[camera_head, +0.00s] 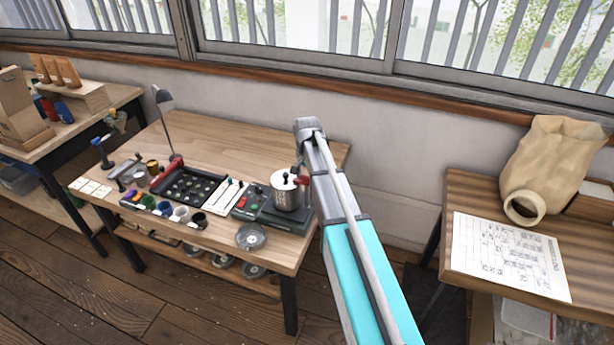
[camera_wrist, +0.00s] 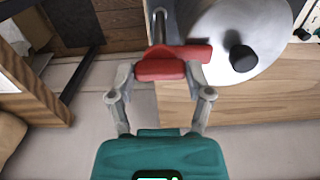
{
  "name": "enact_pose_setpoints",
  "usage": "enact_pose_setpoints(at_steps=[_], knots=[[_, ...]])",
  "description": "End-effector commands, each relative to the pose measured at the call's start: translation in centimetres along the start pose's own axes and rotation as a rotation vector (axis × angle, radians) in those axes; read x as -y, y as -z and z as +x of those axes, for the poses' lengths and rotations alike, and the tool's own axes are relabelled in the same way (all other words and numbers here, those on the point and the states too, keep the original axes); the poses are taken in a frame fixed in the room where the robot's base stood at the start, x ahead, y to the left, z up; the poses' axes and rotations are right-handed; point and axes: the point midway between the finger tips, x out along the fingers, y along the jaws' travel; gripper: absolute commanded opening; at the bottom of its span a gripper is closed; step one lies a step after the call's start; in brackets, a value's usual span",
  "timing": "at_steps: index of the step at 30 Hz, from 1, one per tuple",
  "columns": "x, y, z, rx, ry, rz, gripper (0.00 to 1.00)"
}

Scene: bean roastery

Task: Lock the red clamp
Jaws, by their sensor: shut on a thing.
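The red clamp (camera_wrist: 161,68) sits at the rim of a silver canister in the wrist view, beside its round lid (camera_wrist: 262,25) with a black knob. My gripper (camera_wrist: 160,78) has its two fingers on either side of the clamp's red handle and is shut on it. In the head view the silver canister (camera_head: 287,191) stands at the right end of the workbench, and a bit of the red clamp (camera_head: 303,180) shows at its right side. My arm reaches over the bench corner and hides part of the canister's surroundings there.
To the right, another table bears a paper sheet (camera_head: 508,254) and a paper sack (camera_head: 550,165). Floor at front left is clear.

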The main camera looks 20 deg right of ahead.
Motion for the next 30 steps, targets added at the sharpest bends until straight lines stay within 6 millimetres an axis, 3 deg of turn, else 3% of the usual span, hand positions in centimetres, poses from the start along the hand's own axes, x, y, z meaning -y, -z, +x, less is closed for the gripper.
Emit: enact_pose_setpoints(at_steps=[7,8,13,30], knots=[[-0.01,0.04,0.01,-0.001,0.0,0.003,0.18],[-0.01,0.04,0.01,-0.001,0.0,0.003,0.69],[-0.01,0.03,0.01,-0.001,0.0,0.002,1.0],[-0.01,0.0,0.0,0.0,0.0,-0.012,1.0]])
